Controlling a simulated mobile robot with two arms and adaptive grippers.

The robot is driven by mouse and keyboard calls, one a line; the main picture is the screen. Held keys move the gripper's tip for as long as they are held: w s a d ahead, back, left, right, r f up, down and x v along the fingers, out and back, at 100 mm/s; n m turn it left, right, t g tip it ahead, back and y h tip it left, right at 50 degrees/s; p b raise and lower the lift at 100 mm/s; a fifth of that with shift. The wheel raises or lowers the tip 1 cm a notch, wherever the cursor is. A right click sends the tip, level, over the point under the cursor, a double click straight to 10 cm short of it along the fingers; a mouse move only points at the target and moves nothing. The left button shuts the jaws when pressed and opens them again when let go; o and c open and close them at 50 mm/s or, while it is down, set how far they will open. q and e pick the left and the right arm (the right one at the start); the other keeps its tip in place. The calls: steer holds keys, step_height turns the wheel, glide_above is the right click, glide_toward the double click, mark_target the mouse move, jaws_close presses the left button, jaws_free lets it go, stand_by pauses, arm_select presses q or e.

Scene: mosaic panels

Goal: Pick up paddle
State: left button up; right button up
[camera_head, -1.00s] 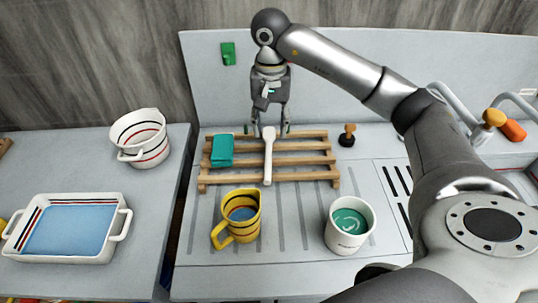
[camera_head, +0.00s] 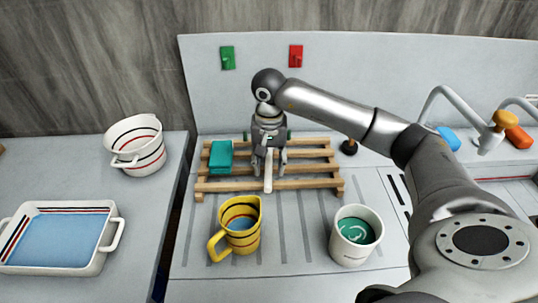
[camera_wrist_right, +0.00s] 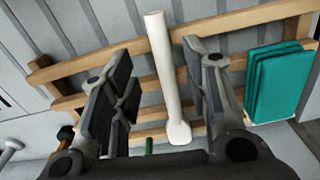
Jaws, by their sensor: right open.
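The white paddle (camera_head: 268,178) lies on the wooden slatted rack (camera_head: 315,184), its length running from back to front. In the right wrist view the paddle (camera_wrist_right: 166,70) lies between the two fingers. My right gripper (camera_head: 269,168) is over the paddle, pointing down, with a finger on each side of it. In the right wrist view my right gripper (camera_wrist_right: 160,95) is open, with gaps between its pads and the paddle. The gripper hides the paddle's far part in the head view. My left gripper is not in view.
Folded teal cloths (camera_head: 221,157) lie on the rack left of the paddle. A yellow mug (camera_head: 240,228) and a white cup (camera_head: 355,235) stand in front. A dark stamp-like item (camera_head: 349,147) is right of the rack. A white dish (camera_head: 60,238) and striped bowl (camera_head: 136,145) stand left.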

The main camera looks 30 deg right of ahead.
mark_target(268, 175)
steer(key=f, duration=0.1)
steer(key=f+p, duration=0.1)
steer(key=f, duration=0.1)
steer(key=shift+w+f+p, duration=0.3)
steer(key=shift+f, duration=0.4)
steer(key=shift+c, duration=0.3)
jaws_close()
